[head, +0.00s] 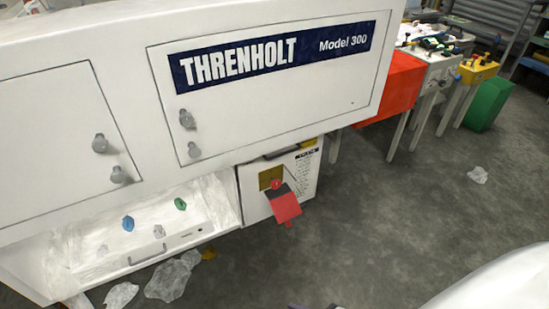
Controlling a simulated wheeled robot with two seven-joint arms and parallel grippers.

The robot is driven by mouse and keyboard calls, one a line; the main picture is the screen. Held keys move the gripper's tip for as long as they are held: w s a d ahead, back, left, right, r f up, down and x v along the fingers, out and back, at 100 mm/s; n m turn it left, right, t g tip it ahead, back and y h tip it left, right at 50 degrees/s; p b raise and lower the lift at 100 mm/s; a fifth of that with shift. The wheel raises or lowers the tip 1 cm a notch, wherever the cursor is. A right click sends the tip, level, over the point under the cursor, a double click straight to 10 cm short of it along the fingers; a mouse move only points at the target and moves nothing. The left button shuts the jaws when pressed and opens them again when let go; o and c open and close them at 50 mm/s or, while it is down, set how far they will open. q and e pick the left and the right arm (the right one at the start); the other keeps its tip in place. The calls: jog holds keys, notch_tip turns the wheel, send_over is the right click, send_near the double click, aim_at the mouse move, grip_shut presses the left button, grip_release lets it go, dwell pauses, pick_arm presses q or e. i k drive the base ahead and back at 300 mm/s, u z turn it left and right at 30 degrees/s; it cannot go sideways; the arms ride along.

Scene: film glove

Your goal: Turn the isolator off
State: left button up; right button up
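The isolator (275,184) is on the front of a white box (258,203) at the lower right end of the white THRENHOLT Model 300 machine (240,100). It shows a small red knob in front of a yellow plate (265,176). A larger red flap or handle (286,208) hangs tilted below the knob. The picture is too small to tell which position the isolator is in. Neither of my grippers can be made out in the head view.
Crumpled clear film (168,280) lies on the floor. Red, yellow and green units (492,104) stand at the back right. The grey floor (400,215) right of the box is mostly clear.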

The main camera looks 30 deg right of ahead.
aim_at(276, 184)
jog(key=z, duration=0.2)
jog(key=i, duration=1)
jog(key=u, duration=0.05)
